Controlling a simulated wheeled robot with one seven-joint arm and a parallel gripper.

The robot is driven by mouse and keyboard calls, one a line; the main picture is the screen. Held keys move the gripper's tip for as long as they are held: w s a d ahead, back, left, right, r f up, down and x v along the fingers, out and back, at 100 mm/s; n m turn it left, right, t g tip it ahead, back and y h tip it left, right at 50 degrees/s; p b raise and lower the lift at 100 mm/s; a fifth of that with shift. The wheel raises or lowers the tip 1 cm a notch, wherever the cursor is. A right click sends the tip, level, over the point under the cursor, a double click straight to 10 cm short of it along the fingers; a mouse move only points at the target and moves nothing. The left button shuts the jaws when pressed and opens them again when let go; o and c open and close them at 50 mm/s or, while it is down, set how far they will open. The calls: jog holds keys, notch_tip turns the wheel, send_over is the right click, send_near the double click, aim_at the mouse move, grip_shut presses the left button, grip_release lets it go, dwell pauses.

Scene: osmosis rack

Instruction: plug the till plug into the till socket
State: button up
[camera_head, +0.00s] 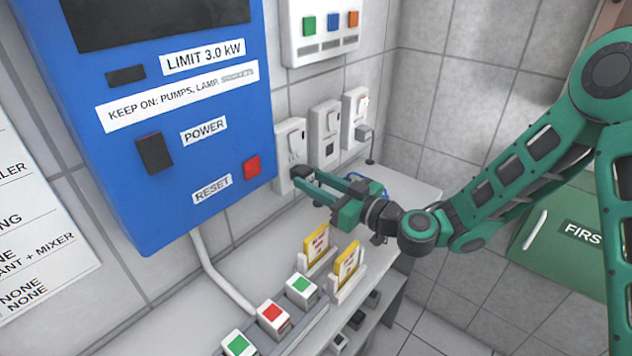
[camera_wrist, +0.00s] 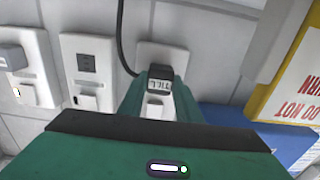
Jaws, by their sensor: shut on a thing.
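My gripper (camera_head: 304,180) is shut on a dark plug (camera_head: 299,171) at the leftmost wall socket (camera_head: 291,135) in the head view. In the wrist view the plug (camera_wrist: 159,86) carries a label reading TILL, seen upside down, and sits between my green fingers. The plug lies against or just in front of the lower part of the white socket plate (camera_wrist: 176,53). I cannot tell how deep it sits, as the plug and fingers hide the contact. A dark cable (camera_wrist: 121,40) runs from the plug.
A middle socket (camera_head: 325,128) looks empty; the right socket (camera_head: 354,107) holds a grey plug (camera_head: 364,132). A blue power box (camera_head: 190,80) hangs close left of my gripper. Yellow-edged cards (camera_head: 317,243) and button blocks (camera_head: 273,317) stand on the shelf below.

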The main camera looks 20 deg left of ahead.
jog(key=shift+w+a, duration=0.2)
jog(key=shift+a, duration=0.25)
jog(key=o, duration=1.1)
jog(key=shift+v, duration=5.4)
jog(key=shift+f, duration=0.1)
